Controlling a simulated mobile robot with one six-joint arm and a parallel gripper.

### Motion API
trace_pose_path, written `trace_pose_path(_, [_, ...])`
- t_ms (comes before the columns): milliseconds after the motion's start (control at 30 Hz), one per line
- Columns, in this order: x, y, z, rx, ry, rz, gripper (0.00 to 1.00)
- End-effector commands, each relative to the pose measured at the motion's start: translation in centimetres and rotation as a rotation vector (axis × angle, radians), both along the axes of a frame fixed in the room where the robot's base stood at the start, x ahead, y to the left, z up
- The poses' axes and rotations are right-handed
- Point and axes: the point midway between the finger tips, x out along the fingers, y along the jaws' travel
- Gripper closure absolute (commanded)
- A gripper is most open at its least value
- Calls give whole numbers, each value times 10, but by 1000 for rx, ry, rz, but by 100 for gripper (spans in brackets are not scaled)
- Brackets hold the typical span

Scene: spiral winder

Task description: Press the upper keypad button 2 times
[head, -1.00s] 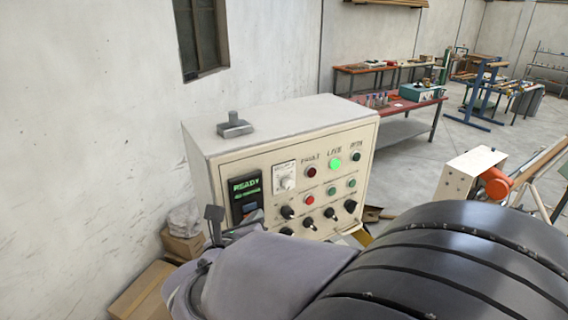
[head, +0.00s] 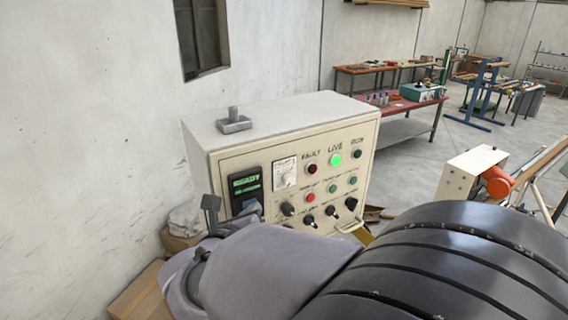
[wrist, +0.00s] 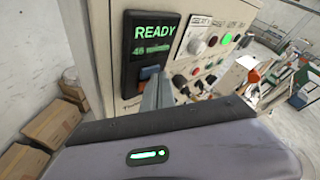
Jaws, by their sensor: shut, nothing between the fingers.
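The control box (head: 285,112) is cream and stands beside the wall. On its left front is a black keypad panel (wrist: 151,40) with a green READY display, also in the head view (head: 246,183). Below the display in the wrist view is a blue keypad button (wrist: 149,72) with an orange-brown part beneath it. Whether this is the upper button I cannot tell; the lower panel is partly hidden. My gripper (wrist: 157,88) is shut and empty, its tips just below and right of the blue button. Whether they touch the panel is unclear.
Right of the keypad are a white dial plate (head: 285,174), several lamps, including a lit green LIVE lamp (head: 335,160), and black selector knobs (head: 351,203). Cardboard boxes (wrist: 42,142) lie on the floor to the left. A red workbench (head: 408,103) stands behind.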

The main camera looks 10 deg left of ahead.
Motion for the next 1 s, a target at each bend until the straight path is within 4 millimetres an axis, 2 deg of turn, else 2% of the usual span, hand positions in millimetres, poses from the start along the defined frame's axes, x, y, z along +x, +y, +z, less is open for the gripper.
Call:
trace_pose_path(667, [4, 3, 0, 1, -1, 0, 100])
trace_pose_path(1000, [-8, -6, -2, 2, -1, 0, 100])
